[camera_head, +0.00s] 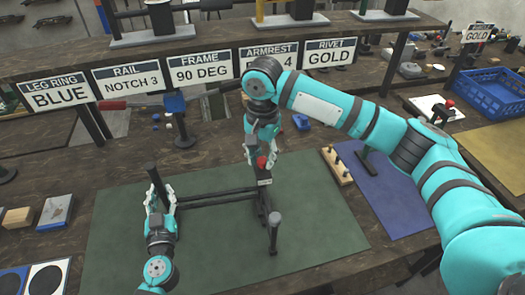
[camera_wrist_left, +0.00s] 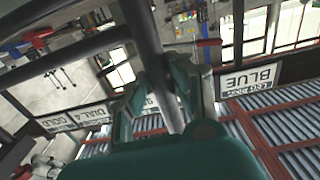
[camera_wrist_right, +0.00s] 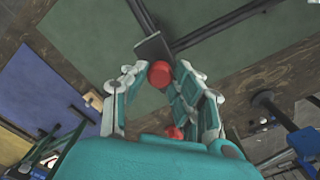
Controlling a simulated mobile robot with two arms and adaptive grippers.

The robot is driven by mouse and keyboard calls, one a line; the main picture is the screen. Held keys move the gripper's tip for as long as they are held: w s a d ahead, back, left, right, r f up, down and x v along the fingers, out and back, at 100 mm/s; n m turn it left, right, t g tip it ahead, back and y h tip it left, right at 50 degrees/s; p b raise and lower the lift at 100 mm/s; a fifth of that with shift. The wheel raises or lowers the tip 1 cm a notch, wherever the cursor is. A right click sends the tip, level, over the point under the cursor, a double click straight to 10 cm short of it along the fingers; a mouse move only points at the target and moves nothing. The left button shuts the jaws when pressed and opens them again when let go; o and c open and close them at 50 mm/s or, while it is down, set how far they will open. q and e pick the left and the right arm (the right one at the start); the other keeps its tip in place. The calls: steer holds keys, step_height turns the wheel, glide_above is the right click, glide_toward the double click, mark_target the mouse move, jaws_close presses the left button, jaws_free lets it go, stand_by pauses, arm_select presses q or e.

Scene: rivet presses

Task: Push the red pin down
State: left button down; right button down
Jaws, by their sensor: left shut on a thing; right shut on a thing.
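A dark metal frame (camera_head: 215,197) stands on the green mat, with upright posts and a crossbar. The red pin (camera_head: 262,162) is at the top of the frame's far right part, above a small dark block with a label. My right gripper (camera_head: 258,152) reaches down to it from above. In the right wrist view the round red pin head (camera_wrist_right: 159,74) sits between the fingertips, which are shut on it. My left gripper (camera_head: 161,190) is shut on the frame's left post, and the dark bar (camera_wrist_left: 158,65) runs between its fingers in the left wrist view.
The green mat (camera_head: 330,225) around the frame is mostly clear. A wooden block with pegs (camera_head: 337,165) and a blue mat (camera_head: 390,200) lie to the right. A blue crate (camera_head: 492,92) is at the far right. Sign plates (camera_head: 200,68) hang along the shelf behind.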

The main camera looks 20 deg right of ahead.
mark_target(263, 159)
steer(key=c, duration=1)
jaws_free()
steer(key=shift+f, duration=0.2)
steer(key=shift+r, duration=0.1)
step_height(263, 159, up, 12)
steer(key=shift+f, duration=0.1)
